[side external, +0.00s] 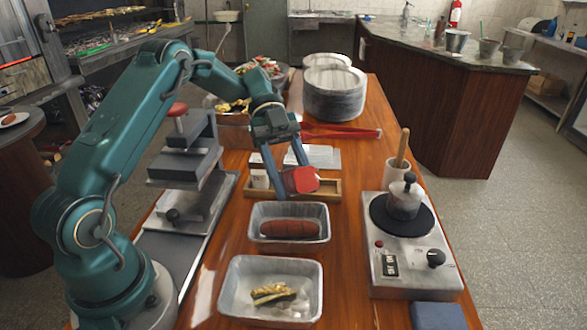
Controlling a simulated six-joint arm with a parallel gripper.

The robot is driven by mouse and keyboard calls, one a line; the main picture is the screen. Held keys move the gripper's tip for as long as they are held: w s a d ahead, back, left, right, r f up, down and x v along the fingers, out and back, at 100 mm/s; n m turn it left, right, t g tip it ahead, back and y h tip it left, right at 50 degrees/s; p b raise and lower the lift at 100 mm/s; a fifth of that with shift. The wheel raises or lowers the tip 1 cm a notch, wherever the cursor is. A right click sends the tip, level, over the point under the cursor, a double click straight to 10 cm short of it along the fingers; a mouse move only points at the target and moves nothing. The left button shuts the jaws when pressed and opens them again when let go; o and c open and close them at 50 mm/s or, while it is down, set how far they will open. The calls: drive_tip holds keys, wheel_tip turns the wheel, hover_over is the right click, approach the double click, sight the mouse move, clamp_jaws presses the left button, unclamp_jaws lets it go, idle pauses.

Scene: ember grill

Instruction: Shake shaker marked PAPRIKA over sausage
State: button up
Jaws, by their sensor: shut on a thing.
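My gripper (287,172) is shut on a red-topped shaker (302,181). It holds it in the air, on the far side of the sausage tray and a little above it in the picture. I cannot read any marking on the shaker, and the fingers hide part of it. The sausage (290,229) is reddish brown and lies in a foil tray (322,214) on the wooden table, below the gripper in the picture.
A wooden rack (334,190) with a white shaker (260,179) stands just behind. A nearer foil tray (232,290) holds grilled food. A hotplate (392,268) with a small pot (404,199) is at right. A press (185,165) stands at left. Plates (335,92) are stacked behind.

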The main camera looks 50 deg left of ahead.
drive_tip(key=shift+f, duration=1.75)
drive_tip(key=shift+r, duration=0.1)
drive_tip(key=shift+r, duration=2.5)
